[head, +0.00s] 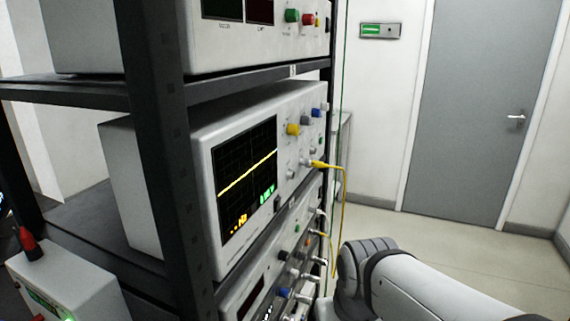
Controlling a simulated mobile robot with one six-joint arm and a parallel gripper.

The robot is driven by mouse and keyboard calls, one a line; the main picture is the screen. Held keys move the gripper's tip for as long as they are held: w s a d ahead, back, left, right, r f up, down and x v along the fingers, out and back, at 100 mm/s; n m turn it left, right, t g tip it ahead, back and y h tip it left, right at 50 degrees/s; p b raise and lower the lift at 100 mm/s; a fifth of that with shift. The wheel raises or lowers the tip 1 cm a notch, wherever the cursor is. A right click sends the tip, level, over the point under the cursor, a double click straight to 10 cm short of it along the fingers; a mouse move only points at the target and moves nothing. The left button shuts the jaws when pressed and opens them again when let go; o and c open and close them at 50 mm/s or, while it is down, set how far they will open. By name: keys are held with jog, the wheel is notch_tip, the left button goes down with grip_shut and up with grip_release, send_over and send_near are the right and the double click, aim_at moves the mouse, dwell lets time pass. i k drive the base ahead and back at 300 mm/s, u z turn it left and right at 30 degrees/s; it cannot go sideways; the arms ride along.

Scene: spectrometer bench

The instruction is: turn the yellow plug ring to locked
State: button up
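A yellow plug (317,163) sits at a socket low on the right part of the oscilloscope's front panel. A yellow cable (344,195) runs right from it and hangs down. The plug is small here, so I cannot tell how its ring is turned. The oscilloscope (204,190) has a dark screen with a yellow trace and stands on the rack's middle shelf. My arm shows at the lower right, but my gripper is out of view.
The black rack post (160,130) stands left of the oscilloscope. Other instruments sit above and below (245,295). A box with a red probe (30,245) is at lower left. Open floor (400,230) lies right, before a grey door (480,110).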

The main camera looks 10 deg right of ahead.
aim_at(308, 162)
jog(key=u, duration=1.5)
jog(key=k, duration=1.05)
jog(key=z, duration=1.65)
jog(key=i, duration=1)
jog(key=z, duration=0.1)
